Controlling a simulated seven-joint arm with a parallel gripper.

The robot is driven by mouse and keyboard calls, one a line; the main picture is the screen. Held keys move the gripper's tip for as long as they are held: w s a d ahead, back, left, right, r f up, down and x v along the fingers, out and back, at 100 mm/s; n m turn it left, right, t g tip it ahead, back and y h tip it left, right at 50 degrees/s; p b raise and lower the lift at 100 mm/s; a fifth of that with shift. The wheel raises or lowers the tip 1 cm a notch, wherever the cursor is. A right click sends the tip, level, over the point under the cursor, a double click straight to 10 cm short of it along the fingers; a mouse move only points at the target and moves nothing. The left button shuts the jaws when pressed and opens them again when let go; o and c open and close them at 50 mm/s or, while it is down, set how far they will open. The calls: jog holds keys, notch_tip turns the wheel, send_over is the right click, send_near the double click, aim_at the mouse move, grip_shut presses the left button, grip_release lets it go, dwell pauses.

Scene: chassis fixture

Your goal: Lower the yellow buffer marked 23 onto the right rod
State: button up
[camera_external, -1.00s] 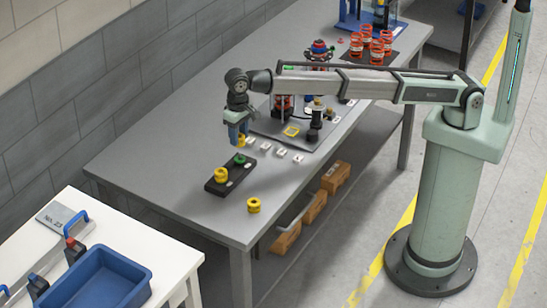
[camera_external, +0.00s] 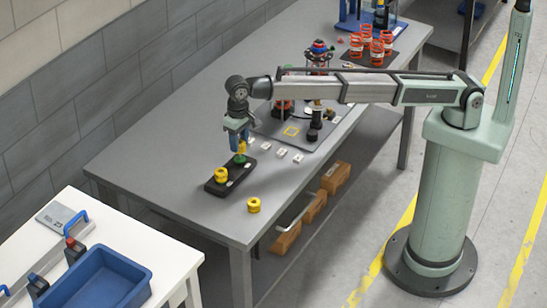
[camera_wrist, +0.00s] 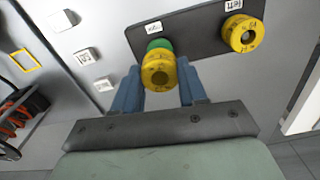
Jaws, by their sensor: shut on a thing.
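My gripper (camera_wrist: 160,85) is shut on a yellow buffer (camera_wrist: 158,73), whose number I cannot read surely. In the external view, my gripper (camera_external: 240,144) points down and holds the buffer (camera_external: 241,149) over the green piece (camera_external: 240,159) on the black base plate (camera_external: 216,188). In the wrist view, the green piece (camera_wrist: 158,44) is partly hidden behind the buffer, beside the right label (camera_wrist: 154,28). I cannot tell whether they touch; the right rod is hidden. Another yellow buffer (camera_wrist: 243,34) sits at the left label (camera_wrist: 232,6).
A loose yellow buffer (camera_external: 254,205) stands on the grey table (camera_external: 150,165) near its front edge. Small white label blocks (camera_external: 281,153) lie behind the plate. A dark board (camera_external: 305,140) with black parts stands further back.

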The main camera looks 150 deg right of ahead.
jog(key=shift+f, duration=0.2)
jog(key=shift+f, duration=0.85)
jog(key=shift+f, duration=0.6)
dwell(0.9)
jog(key=o, duration=1.1)
jog(key=shift+r, duration=0.15)
